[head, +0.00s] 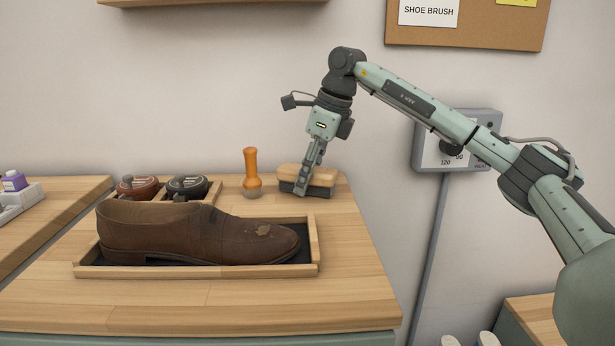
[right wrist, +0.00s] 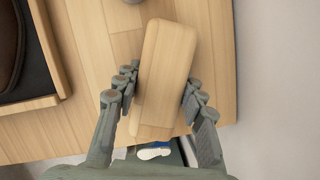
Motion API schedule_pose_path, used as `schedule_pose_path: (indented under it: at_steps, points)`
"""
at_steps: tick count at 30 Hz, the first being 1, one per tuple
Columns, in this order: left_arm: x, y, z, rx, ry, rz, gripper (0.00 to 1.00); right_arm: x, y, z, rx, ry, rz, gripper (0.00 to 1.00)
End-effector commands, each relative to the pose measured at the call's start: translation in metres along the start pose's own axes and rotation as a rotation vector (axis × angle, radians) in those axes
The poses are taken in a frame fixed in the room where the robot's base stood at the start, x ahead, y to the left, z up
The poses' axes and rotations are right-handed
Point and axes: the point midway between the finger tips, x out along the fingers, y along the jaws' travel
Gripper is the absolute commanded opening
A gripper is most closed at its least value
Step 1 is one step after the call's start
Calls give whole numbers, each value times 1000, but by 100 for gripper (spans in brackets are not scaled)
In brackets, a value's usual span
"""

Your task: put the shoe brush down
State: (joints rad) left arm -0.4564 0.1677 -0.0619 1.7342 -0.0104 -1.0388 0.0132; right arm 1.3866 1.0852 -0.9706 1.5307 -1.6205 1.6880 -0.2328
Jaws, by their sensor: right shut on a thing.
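The shoe brush (head: 322,177) has a pale wooden back and dark bristles facing down. It is at the back right of the wooden worktop (head: 350,262), at or just above the surface; I cannot tell whether the bristles touch. My right gripper (head: 303,180) reaches down from above and is shut on the brush. In the right wrist view the fingers of the gripper (right wrist: 160,90) stand on both sides of the brush's wooden back (right wrist: 168,55). My left gripper is not in view.
A brown shoe (head: 190,232) lies in a wood-rimmed tray (head: 200,271) in front. An orange-handled tool (head: 251,170) stands left of the brush. Two polish tins, brown (head: 138,187) and dark (head: 187,187), sit behind the shoe. The worktop's right strip is clear.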

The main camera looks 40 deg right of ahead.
Motion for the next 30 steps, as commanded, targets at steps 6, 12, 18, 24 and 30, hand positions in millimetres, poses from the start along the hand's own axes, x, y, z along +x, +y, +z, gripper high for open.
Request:
schedule_pose_path:
  at_steps: [6,12,18,24,30]
  points:
    - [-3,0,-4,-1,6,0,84,3,0,-1,0,1,0,52]
    - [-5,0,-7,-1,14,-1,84,3,0,-1,1,1,0,61]
    - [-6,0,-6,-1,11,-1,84,0,0,0,0,0,0,61]
    - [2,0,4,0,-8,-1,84,-27,-1,1,1,-3,-2,61]
    - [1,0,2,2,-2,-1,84,-72,0,1,1,-4,-2,61]
